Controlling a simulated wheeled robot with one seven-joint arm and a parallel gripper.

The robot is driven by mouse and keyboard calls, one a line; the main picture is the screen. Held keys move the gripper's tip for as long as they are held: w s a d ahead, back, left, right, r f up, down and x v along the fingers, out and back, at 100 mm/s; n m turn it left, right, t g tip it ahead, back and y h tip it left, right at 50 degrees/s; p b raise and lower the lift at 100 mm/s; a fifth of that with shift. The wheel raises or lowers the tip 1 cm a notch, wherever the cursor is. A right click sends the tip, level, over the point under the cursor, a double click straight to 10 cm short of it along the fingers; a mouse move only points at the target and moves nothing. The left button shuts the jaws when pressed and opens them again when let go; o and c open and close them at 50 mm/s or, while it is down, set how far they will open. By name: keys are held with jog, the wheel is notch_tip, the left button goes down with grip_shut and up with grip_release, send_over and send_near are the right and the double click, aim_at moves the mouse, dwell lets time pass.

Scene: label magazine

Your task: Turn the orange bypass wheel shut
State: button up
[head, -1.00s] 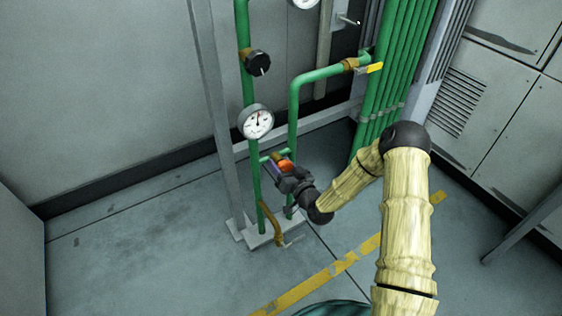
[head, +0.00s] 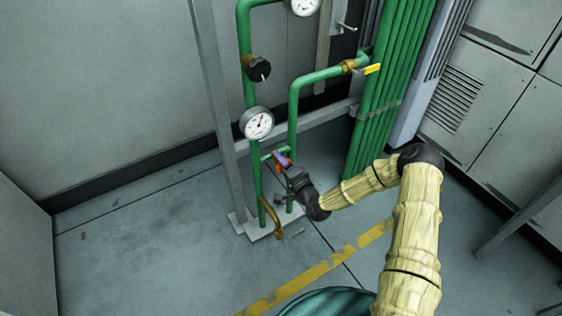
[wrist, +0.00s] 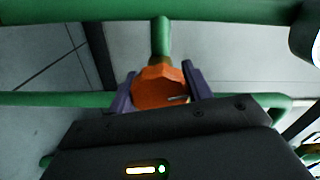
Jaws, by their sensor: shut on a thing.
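The orange bypass wheel (wrist: 160,87) sits on a short green stem in the wrist view, on the small pipe between two green uprights. My gripper (wrist: 158,92) is shut on it, with one purple finger on each side of the rim. In the head view the gripper (head: 282,161) is at the low cross pipe, under the white gauge, and only a little of the orange wheel (head: 279,168) shows. The rest of the wheel is hidden by the fingers and hand. How far the wheel is turned I cannot tell.
A white gauge (head: 257,123) and a black knob (head: 259,69) are on the left green pipe above. A yellow-handled valve (head: 372,69) is at upper right. A brass elbow (head: 271,218) is low near the base plate. Floor to the left is clear.

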jog(key=shift+s+a+f+m, duration=0.1)
jog(key=shift+s+f+m, duration=0.05)
jog(key=shift+m, duration=1.15)
jog(key=o, duration=0.8)
jog(key=shift+o, duration=0.8)
jog(key=p+v, duration=0.5)
jog(key=v, duration=1.2)
jog(key=shift+d, duration=0.3)
